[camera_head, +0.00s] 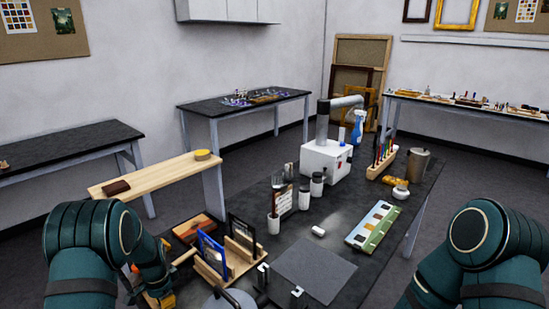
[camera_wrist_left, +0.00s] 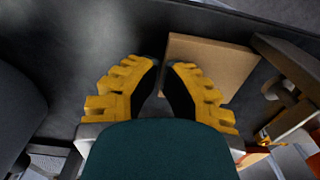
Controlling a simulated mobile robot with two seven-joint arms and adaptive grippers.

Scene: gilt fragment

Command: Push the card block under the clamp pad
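The card block (camera_wrist_left: 212,62), a flat tan square-edged piece, lies on the dark tabletop in the left wrist view. My left gripper (camera_wrist_left: 165,66) points at it, with its yellow fingers partly open and nothing between them. The right fingertip overlaps the block's near left corner in the picture; I cannot tell whether they touch. In the head view my left gripper (camera_head: 160,297) is low at the bottom left, partly cut off. I cannot clearly identify the clamp pad; a wooden part with a round piece (camera_wrist_left: 280,92) stands right of the block. My right gripper is out of view.
A wooden rack with framed pieces (camera_head: 228,258) stands right of my left gripper. A grey mat (camera_head: 316,270), small jars (camera_head: 304,198) and a color strip (camera_head: 374,226) share the dark bench. Bare tabletop (camera_wrist_left: 90,75) lies left of the block.

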